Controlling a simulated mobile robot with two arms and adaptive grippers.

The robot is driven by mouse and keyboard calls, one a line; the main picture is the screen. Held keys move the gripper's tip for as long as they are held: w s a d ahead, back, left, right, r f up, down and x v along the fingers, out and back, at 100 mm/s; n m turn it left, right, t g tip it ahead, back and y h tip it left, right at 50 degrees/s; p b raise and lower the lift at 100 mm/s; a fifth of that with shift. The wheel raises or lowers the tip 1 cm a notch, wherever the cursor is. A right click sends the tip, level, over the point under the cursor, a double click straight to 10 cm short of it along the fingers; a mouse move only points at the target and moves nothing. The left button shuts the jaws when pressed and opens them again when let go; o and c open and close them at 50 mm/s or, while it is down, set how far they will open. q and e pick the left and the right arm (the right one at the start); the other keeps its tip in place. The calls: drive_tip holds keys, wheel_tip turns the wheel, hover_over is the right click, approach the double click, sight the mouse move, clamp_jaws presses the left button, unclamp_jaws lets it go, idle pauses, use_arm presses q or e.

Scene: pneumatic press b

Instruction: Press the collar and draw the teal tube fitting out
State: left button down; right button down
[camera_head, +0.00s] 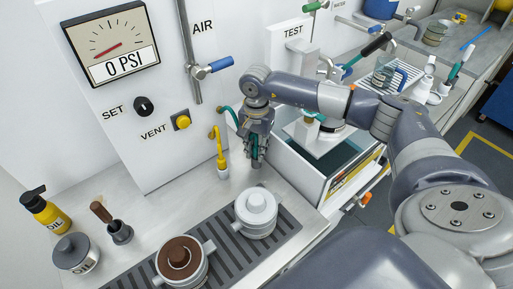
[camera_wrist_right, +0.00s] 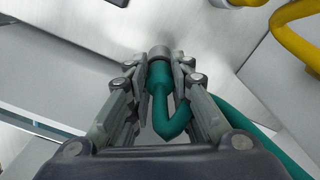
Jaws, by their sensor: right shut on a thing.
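My right gripper (camera_head: 258,158) points down over the steel bench in front of the white panel. In the right wrist view its fingers (camera_wrist_right: 159,72) are closed from both sides on the teal tube fitting (camera_wrist_right: 159,85). The grey collar (camera_wrist_right: 158,52) shows at the far end of the fitting, between the fingertips. I cannot tell whether the collar is pressed in. The teal tube (camera_wrist_right: 235,116) bends back and runs off to the right; in the head view the tube (camera_head: 230,116) loops beside the wrist. My left gripper is out of view.
A yellow tube with its fitting (camera_head: 221,155) stands just left of the gripper. The gauge (camera_head: 111,44) reads 0 PSI. The blue AIR lever (camera_head: 212,69) is above.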

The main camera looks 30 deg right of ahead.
drive_tip(key=c, duration=1.3)
unclamp_jaws()
drive_tip(key=shift+c, duration=0.2)
wheel_tip(320, 180, up, 12)
